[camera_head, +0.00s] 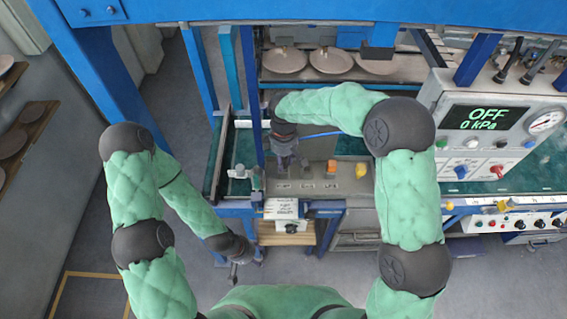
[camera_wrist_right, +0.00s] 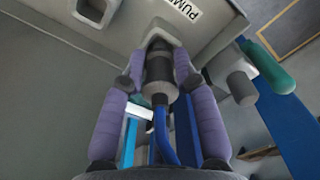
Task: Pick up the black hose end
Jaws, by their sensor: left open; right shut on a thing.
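The black hose end (camera_wrist_right: 160,88) is a dark cylinder between the purple fingers of my right gripper in the right wrist view. A blue hose (camera_wrist_right: 166,139) runs back from it toward the camera. My right gripper (camera_head: 284,160) is shut on the hose end, at the left part of the machine's front panel in the head view. The far tip of the hose end is at a grey panel marked with "PUM" letters; I cannot tell whether it is seated there. My left gripper (camera_head: 241,258) is open and empty, low in front of the machine.
A grey control box (camera_head: 490,125) reading "OFF 0 kPa" stands at the right. Several plates (camera_head: 331,60) lie on a rack behind. A blue post (camera_head: 253,95) stands just left of my right gripper.

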